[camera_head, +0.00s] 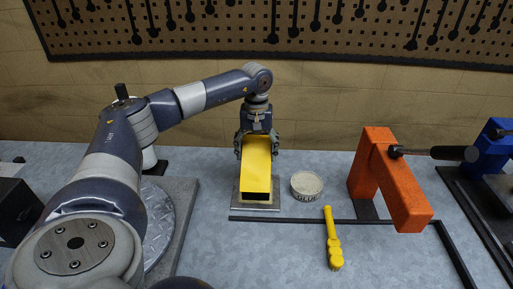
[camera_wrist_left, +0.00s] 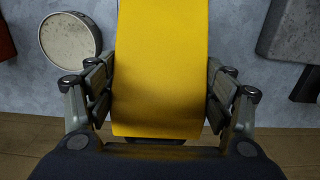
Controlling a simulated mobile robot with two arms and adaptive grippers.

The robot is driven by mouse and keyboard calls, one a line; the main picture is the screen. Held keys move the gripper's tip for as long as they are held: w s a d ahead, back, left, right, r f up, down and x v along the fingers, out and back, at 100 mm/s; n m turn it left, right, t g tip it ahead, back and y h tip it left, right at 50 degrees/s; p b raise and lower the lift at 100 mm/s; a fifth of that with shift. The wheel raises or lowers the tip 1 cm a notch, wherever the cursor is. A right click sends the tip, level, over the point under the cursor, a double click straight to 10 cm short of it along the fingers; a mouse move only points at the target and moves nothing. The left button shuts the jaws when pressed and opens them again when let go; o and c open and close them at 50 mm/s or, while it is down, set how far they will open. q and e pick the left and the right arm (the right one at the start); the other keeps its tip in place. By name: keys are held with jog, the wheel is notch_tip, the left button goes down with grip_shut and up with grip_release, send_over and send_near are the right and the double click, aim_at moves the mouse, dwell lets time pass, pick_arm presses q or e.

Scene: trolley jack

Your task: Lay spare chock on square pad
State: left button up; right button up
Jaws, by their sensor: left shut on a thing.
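The yellow spare chock (camera_head: 257,168) is in my left gripper (camera_head: 257,148), whose fingers are on its two sides. The chock also fills the middle of the left wrist view (camera_wrist_left: 160,70), between the fingers of the left gripper (camera_wrist_left: 158,95). In the head view its dark front end is over the square pad (camera_head: 242,203), a flat plate on the bench. I cannot tell whether the chock touches the pad or is just above it. The pad is hidden behind the chock in the wrist view. My right gripper is not in view.
A round tin (camera_head: 306,185) stands right of the pad. A yellow-handled brush (camera_head: 332,238) lies in front of it, and an orange clamp-like block (camera_head: 388,175) stands further right. A dark rail (camera_head: 310,220) runs along the bench in front of the pad. A round metal plate (camera_head: 158,225) is at left.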

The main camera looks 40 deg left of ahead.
pick_arm(q)
jog(key=shift+f+b, duration=0.45)
jog(key=shift+f, duration=0.5)
jog(key=shift+f+b, duration=0.4)
jog(key=shift+f, duration=0.35)
jog(key=shift+f+b, duration=0.7)
jog(key=shift+f, duration=0.65)
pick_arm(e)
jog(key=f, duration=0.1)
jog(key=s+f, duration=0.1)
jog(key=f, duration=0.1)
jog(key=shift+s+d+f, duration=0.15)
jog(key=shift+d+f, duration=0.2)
pick_arm(q)
jog(key=shift+f, duration=0.2)
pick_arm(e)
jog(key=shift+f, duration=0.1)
pick_arm(q)
jog(key=o, duration=1.7)
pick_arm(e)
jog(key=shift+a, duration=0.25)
pick_arm(q)
jog(key=shift+o, duration=0.2)
